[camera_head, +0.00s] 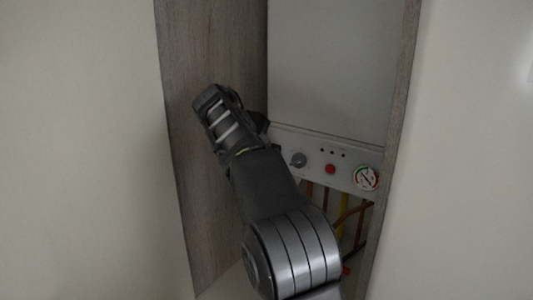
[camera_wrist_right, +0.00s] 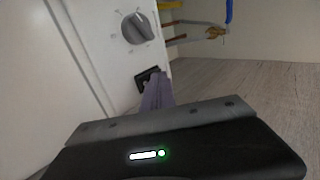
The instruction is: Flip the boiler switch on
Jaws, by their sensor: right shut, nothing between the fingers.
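The boiler switch (camera_wrist_right: 141,80) is a small dark rocker on the white panel in the right wrist view, below a grey knob. My right gripper (camera_wrist_right: 157,80) is shut and empty, its fingertips right at the switch and covering part of it. I cannot tell whether they touch it, or which way the switch is set. In the head view, my right arm reaches up into the niche, and the gripper is mostly hidden behind its wrist. The switch is hidden there too. The boiler (camera_head: 335,65) is a pale box with a control panel (camera_head: 318,146) along its bottom. My left gripper is not in view.
The panel carries a grey knob (camera_head: 298,160), a red button (camera_head: 330,169) and a round gauge (camera_head: 366,178). Coloured pipes (camera_head: 343,215) run below it. A wooden side wall (camera_head: 225,50) and a wooden right edge (camera_head: 402,90) bound the narrow niche.

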